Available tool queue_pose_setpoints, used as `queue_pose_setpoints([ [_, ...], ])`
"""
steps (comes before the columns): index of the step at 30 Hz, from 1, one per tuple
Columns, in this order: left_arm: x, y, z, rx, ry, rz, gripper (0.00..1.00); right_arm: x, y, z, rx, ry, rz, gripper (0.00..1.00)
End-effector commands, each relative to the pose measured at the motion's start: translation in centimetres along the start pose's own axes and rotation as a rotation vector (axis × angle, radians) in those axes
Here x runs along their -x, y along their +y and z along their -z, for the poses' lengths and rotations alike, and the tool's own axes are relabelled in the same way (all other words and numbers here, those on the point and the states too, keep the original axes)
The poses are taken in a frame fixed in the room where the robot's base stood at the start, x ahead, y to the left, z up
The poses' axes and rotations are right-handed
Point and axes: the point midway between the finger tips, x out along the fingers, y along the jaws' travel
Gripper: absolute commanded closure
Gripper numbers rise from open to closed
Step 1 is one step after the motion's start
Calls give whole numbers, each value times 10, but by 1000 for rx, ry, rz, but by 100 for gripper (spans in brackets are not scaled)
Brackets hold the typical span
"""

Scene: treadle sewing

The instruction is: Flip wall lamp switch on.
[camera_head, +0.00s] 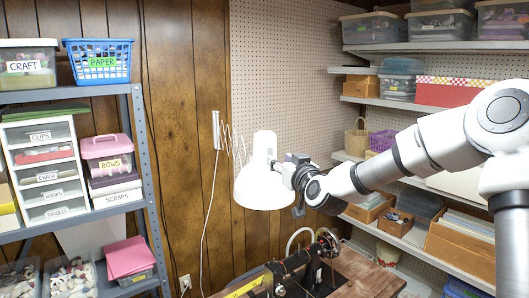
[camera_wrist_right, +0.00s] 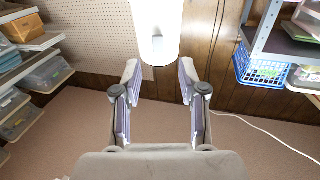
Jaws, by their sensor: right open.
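The wall lamp (camera_head: 262,178) has a white shade and hangs on a folding bracket (camera_head: 233,143) from the wood-panelled wall. My right gripper (camera_head: 289,186) is at the right side of the shade in the head view, partly overlapping it. In the right wrist view my right gripper (camera_wrist_right: 158,76) is open with nothing between its fingers. The white lamp (camera_wrist_right: 154,30) lies ahead, beyond the fingertips, near the middle of that view. Whether a finger touches the lamp I cannot tell. I cannot make out the switch clearly. My left gripper is not in view.
A white cord (camera_head: 211,205) runs down the wall to an outlet (camera_head: 185,283). A sewing machine (camera_head: 300,268) stands on a wooden table (camera_head: 372,276) below the lamp. A metal shelf (camera_head: 144,150) is at left, loaded shelves (camera_head: 400,103) at right.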

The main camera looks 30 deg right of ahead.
Motion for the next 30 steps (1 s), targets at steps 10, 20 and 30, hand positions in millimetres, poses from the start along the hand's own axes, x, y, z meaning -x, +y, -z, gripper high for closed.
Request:
queue_pose_setpoints([
  [10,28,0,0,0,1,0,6,-59,-1,1,4,-3,1,58],
  [20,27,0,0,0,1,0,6,-62,-1,-2,1,-3,2,80],
  [30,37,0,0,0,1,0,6,-62,-1,4,3,-23,2,100],
])
